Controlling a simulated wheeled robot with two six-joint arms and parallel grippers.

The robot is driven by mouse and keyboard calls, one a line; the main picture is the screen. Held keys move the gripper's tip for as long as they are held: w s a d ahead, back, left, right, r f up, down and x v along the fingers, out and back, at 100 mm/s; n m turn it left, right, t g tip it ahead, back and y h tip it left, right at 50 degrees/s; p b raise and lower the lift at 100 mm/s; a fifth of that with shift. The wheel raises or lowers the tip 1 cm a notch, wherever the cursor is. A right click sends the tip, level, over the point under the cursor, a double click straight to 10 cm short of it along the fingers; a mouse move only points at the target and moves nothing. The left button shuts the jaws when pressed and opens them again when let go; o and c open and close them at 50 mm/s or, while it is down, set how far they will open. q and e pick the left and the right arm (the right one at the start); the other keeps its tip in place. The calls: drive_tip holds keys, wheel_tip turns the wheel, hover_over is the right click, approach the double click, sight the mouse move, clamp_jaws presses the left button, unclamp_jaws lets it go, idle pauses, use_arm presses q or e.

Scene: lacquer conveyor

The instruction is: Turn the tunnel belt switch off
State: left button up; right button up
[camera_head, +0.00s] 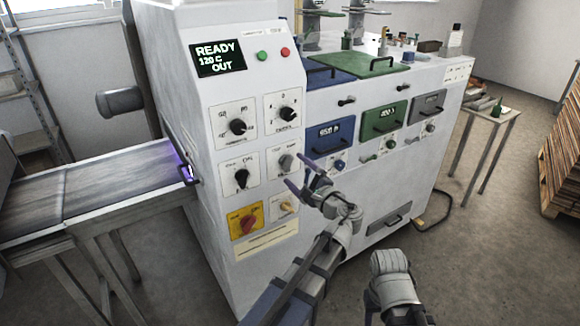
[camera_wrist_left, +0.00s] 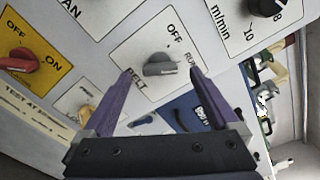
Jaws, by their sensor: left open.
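The belt switch (camera_head: 286,162) is a grey knob on a white plate on the machine's front panel. In the left wrist view the knob (camera_wrist_left: 160,65) sits between words OFF and RUN, with BELT below; its grip lies roughly crosswise, toward the RUN side, though the exact setting is hard to tell. My left gripper (camera_head: 299,176) is open in front of this plate. In the left wrist view its two purple fingers (camera_wrist_left: 160,78) stand on either side of the knob, with nothing between them but the knob beyond; contact cannot be told.
A red knob on a yellow plate (camera_head: 246,221) and a small cream knob (camera_head: 287,207) sit just below. Black dials (camera_head: 237,126) are above and left. A display (camera_head: 217,57) reads READY 120 C OUT. The conveyor (camera_head: 100,190) enters at left; coloured drawers (camera_head: 331,135) are right.

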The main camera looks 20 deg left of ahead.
sight(289, 166)
use_arm(q)
drive_tip(key=shift+x, duration=1.95)
drive_tip(key=c, duration=1.4)
